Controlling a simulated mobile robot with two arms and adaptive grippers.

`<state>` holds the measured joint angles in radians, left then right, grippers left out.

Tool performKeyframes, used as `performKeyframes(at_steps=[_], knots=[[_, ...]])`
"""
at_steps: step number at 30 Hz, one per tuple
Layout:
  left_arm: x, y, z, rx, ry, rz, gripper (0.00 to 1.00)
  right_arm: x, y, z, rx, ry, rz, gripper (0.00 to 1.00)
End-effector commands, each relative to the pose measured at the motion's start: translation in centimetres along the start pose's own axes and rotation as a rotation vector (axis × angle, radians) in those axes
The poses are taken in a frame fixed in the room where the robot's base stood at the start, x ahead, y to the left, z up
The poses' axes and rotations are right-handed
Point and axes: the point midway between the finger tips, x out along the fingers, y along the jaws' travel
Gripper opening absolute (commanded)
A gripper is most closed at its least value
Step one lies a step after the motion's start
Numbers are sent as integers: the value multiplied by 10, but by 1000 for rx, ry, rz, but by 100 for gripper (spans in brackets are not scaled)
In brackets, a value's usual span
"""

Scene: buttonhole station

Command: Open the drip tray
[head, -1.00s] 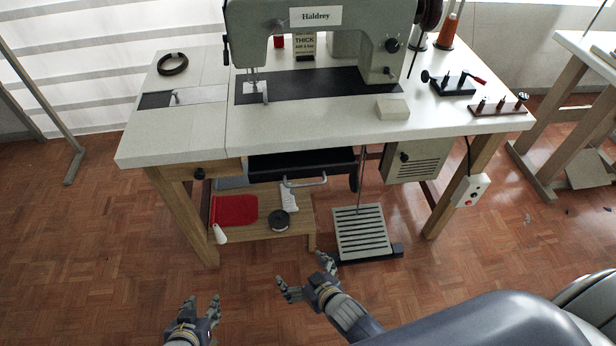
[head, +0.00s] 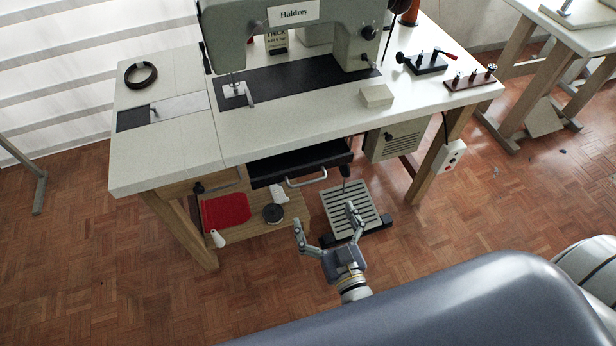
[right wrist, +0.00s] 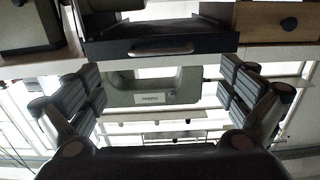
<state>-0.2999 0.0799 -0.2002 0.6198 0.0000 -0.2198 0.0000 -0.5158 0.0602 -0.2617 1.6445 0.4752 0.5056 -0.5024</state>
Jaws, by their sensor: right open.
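The drip tray (head: 325,159) is a black, shallow tray hung under the front of the sewing table; a strip of its dark top shows in front of the table edge. A bar handle (head: 307,180) is on its front. The right wrist view, which looks upside down, shows the tray's front (right wrist: 215,44) and handle (right wrist: 160,48) near the top. My right gripper (head: 325,218) is open and empty, below and in front of the handle, apart from it. In the right wrist view its fingers (right wrist: 160,88) are spread wide. My left gripper is out of view.
A wooden drawer (head: 222,182) is left of the tray, and a grey vented box (head: 404,141) is to its right. Below are a shelf with a red cloth (head: 226,210) and black spool (head: 273,213), and a slatted pedal (head: 347,207).

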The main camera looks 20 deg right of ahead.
Motion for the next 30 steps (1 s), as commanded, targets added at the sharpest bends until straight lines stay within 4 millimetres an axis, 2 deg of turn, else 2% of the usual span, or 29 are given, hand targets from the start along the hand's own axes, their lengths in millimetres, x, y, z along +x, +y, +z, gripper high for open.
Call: performKeyframes(at_steps=[5, 12, 18, 24, 30], knots=[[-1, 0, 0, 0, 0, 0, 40, 22, 0, -2, 0, 5, 2, 98], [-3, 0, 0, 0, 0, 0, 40, 67, 0, -1, 0, 3, 0, 98], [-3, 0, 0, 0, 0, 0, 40, 94, 0, 0, 0, 2, 0, 98], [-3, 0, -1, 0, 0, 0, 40, 106, 0, 0, 0, 0, -1, 98], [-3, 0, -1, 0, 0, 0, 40, 107, 0, 0, 0, -1, -1, 98]])
